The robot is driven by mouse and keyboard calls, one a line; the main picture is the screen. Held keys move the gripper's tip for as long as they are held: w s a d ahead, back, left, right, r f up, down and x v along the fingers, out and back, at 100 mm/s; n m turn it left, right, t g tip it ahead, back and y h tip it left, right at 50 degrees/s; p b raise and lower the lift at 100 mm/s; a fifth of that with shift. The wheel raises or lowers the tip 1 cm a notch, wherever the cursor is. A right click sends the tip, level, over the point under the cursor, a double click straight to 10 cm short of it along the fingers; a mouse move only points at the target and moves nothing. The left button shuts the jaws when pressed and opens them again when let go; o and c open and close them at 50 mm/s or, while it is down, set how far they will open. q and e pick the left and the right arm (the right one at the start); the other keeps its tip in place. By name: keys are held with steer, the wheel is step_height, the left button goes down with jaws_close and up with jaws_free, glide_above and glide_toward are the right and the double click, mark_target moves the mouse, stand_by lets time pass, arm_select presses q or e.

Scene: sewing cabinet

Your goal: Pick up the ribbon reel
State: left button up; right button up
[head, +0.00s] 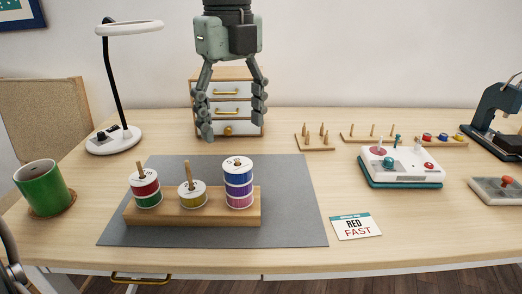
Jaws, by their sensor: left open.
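Ribbon reels sit on a wooden peg stand (192,214) on a grey mat (290,210). The left peg holds a red reel (146,187) on top of a green reel (148,201). The right peg holds a stack with a blue reel (239,179), a purple reel (239,190) and a pink reel (240,202). My left gripper (234,122) hangs from the top, fingers down, open and empty, in front of the small drawer unit and apart from the reels.
A drawer unit (228,91) stands behind my gripper. A lamp (114,138) and green mug (44,188) are at left. A card (356,226) reading "RED FAST" lies right of the mat. A white and teal device (403,163), peg boards and a sewing machine (497,115) are right.

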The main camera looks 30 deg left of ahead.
mark_target(237, 160)
arm_select(q)
steer(key=shift+w+f, duration=0.15)
steer(key=shift+f, duration=0.4)
step_height(237, 160, down, 6)
steer(key=shift+r+p, duration=0.25)
steer(key=shift+p, duration=0.1)
steer(key=shift+d+f, duration=0.1)
steer(key=shift+f, duration=0.45)
steer(key=c, duration=1.1)
arm_select(e)
steer(key=shift+s+f, duration=0.2)
steer(key=shift+f, duration=0.7)
